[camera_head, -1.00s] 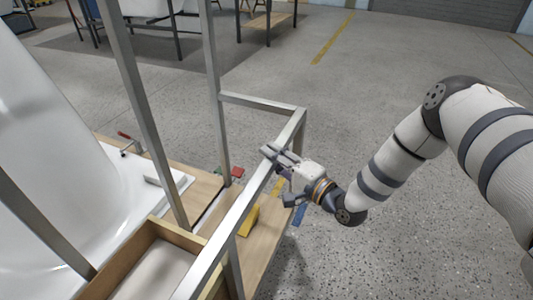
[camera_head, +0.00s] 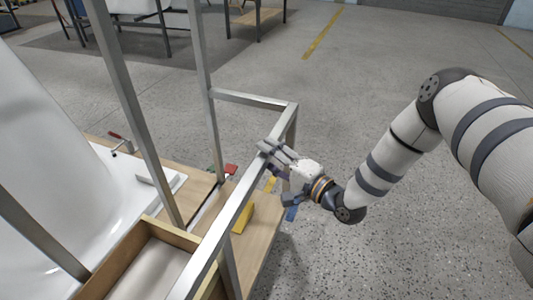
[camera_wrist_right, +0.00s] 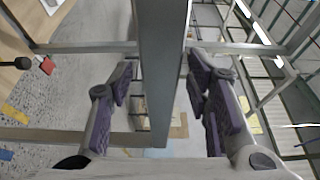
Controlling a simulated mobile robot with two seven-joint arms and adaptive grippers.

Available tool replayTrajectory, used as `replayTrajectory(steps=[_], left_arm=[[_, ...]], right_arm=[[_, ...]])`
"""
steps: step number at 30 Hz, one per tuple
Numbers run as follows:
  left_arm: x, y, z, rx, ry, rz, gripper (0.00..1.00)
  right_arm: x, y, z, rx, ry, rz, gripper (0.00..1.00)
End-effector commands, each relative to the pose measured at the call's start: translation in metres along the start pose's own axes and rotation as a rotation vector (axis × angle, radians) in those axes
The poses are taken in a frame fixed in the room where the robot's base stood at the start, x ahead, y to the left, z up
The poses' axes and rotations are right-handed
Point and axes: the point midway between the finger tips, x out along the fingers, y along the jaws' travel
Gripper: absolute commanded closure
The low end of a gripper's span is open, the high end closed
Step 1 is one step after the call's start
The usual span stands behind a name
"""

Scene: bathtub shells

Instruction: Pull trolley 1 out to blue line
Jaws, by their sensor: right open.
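The trolley (camera_head: 242,208) is a grey metal frame of square tubes with wooden shelves, on the left in the head view. My right gripper (camera_head: 268,150) is at the trolley's top rail, near its far right corner. In the right wrist view, the rail (camera_wrist_right: 162,70) runs between the two spread fingers of the right gripper (camera_wrist_right: 160,95), with gaps on both sides. A blue mark (camera_head: 291,213), perhaps part of the blue line, shows on the floor just right of the trolley. The trolley's number is not readable. My left gripper is not in view.
A white bathtub shell (camera_head: 45,150) stands at the left. Open grey floor (camera_head: 370,85) lies to the right and beyond.

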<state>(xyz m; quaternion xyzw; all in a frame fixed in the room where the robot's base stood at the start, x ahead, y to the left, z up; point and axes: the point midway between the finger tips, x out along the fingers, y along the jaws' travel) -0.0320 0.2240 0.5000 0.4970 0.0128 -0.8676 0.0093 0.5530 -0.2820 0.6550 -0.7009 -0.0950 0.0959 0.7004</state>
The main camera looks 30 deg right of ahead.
Motion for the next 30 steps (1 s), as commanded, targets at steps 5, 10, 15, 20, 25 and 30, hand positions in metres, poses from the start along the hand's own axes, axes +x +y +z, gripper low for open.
replayTrajectory(steps=[5, 10, 15, 20, 25, 30], left_arm=[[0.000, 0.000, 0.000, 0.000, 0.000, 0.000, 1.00], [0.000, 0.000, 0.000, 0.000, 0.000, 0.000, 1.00], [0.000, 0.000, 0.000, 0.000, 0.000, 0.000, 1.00], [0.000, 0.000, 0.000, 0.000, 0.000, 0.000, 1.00], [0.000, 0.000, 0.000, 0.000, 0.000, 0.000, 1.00], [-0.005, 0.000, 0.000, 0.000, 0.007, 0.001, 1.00]], right_arm=[[-0.049, 0.001, -0.001, 0.003, 0.005, 0.004, 0.55], [-0.088, 0.000, -0.001, 0.003, 0.005, 0.002, 0.55], [-0.106, 0.000, 0.000, 0.002, 0.003, 0.000, 0.55], [-0.108, 0.000, 0.000, 0.001, 0.003, 0.000, 0.55], [-0.108, 0.000, 0.000, 0.001, 0.002, 0.000, 0.55], [-0.107, 0.005, 0.009, -0.016, -0.010, 0.048, 0.55]])
